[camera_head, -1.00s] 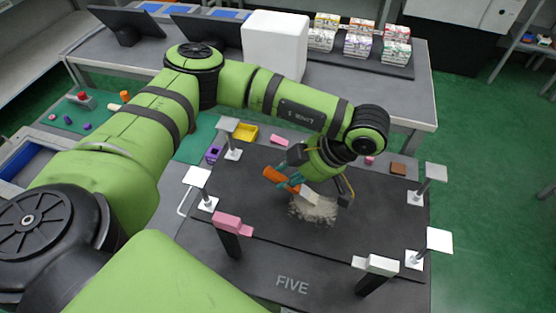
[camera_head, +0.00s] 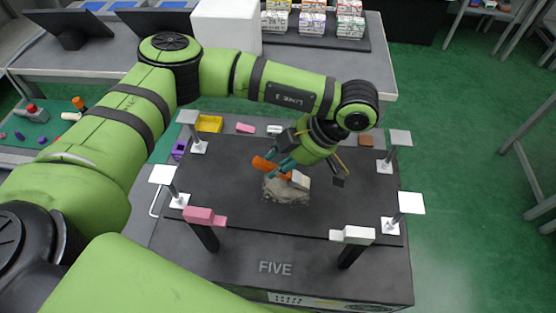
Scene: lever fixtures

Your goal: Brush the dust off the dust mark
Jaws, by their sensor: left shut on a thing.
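The dust mark (camera_head: 284,192) is a grey-brown patch on the dark tabletop (camera_head: 230,180), near its middle. A brush with an orange handle (camera_head: 264,164) and a pale head (camera_head: 300,180) is in my left gripper (camera_head: 286,166). The gripper's teal fingers are shut on the handle. The brush head is over the upper right part of the dust; I cannot tell whether it touches. My right gripper is not in view.
Posts with white square tops stand around the table's corners, one at the front right (camera_head: 411,203). A pink lever (camera_head: 205,216) and a white lever (camera_head: 352,235) stand along the front. A yellow bin (camera_head: 209,124) and a pink block (camera_head: 245,128) are at the back.

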